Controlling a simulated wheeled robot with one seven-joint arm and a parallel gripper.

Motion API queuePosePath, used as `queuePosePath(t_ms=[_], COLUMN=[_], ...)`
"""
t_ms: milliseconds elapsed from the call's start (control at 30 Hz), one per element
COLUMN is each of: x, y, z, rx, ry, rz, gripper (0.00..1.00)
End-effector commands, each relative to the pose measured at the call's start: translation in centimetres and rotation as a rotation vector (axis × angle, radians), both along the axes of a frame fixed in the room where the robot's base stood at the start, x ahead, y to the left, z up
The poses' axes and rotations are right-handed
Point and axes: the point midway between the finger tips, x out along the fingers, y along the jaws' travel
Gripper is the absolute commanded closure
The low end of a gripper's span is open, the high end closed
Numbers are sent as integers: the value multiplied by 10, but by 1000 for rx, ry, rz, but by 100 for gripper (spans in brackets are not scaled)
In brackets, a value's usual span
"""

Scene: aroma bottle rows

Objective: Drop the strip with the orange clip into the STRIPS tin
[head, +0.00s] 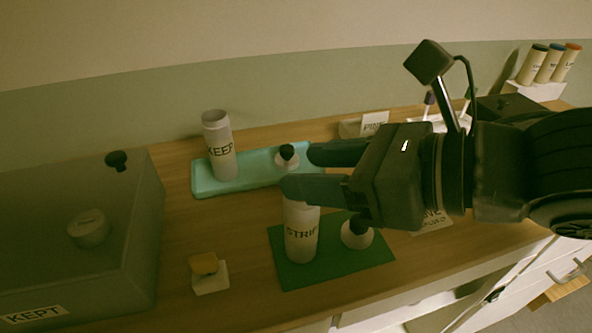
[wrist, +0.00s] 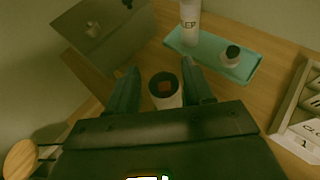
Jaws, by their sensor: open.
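The STRIPS tin (head: 301,238) is a white cylinder standing upright on a dark green mat (head: 290,270). My gripper (head: 297,170) is open above the tin's mouth, and a finger hides part of its top. In the wrist view the tin (wrist: 167,101) shows between my spread fingers. A small orange-red patch (wrist: 165,88) shows inside its dark mouth; it looks like the orange clip, with the strip's paper hidden. Nothing shows held between the fingers.
A KEEP tin (head: 222,163) stands on a teal tray (head: 205,187) behind. A white piece with a dark knob (head: 357,234) sits beside the STRIPS tin. A grey KEPT box (head: 130,245) is at left; a small yellow-topped block (head: 205,264) is between it and the mat.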

Motion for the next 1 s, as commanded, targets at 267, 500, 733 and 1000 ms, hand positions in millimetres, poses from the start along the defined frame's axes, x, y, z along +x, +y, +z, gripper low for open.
queuePosePath(t_ms=[267, 500, 733, 1000], x=[-18, -27, -28, -29], y=[-35, -50, -49, -33], z=[-4, -1, 0, 16], rx=[-6, -2, 0, 89], ry=[-2, 1, 1, 11], rz=[-3, -1, 0, 8], gripper=[49, 49, 49, 49])
